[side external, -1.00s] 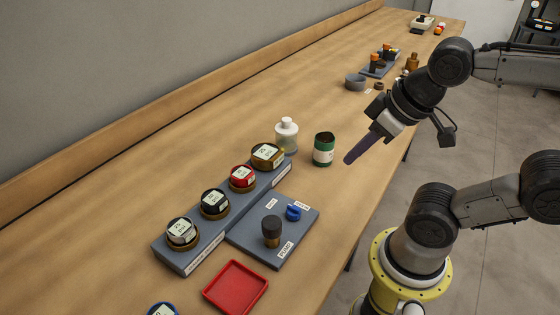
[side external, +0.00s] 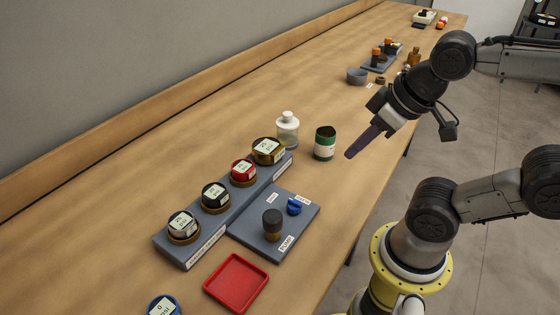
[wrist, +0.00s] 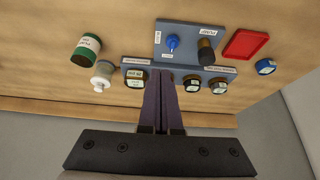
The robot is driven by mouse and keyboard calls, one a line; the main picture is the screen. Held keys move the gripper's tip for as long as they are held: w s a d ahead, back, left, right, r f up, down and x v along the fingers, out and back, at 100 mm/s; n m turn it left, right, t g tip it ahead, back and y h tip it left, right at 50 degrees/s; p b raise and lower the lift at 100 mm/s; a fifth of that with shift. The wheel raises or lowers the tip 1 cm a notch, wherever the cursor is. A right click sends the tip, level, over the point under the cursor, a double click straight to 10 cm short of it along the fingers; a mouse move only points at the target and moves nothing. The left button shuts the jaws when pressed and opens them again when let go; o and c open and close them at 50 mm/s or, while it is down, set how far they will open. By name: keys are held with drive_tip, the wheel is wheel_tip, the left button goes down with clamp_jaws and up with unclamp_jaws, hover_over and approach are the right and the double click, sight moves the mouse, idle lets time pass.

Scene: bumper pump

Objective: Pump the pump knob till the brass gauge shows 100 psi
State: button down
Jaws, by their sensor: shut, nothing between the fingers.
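The pump knob (side external: 272,222) is a dark cap on a brass-brown post, upright on a grey plate (side external: 250,238) marked PUMP; it also shows in the wrist view (wrist: 206,52). A blue valve knob (side external: 294,206) sits on the same plate. The brass gauge (side external: 267,151) is at the far end of a grey gauge rail (side external: 203,251); its label seems to read 25, too small to be sure. Red, black and dark-brass gauges stand along the rail. My gripper (side external: 349,155) is shut and empty, above the table's right edge, beyond the plate and apart from the knob.
A green can (side external: 325,143) and a white-capped bottle (side external: 287,130) stand behind the rail's far end. A red tray (side external: 236,283) and a blue gauge (side external: 164,306) are in front. The wall borders the table's left side.

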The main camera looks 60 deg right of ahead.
drive_tip(key=w+d+r+n+t+h, duration=0.1)
drive_tip(key=w+d+n+h, duration=0.2)
drive_tip(key=n, duration=0.5)
drive_tip(key=n+t+y, duration=0.3)
drive_tip(key=n+y, duration=0.1)
drive_tip(key=n, duration=1.6)
hover_over(277, 219)
wheel_tip(277, 219, down, 2)
drive_tip(key=shift+f, duration=0.2)
drive_tip(key=shift+f, duration=4.4)
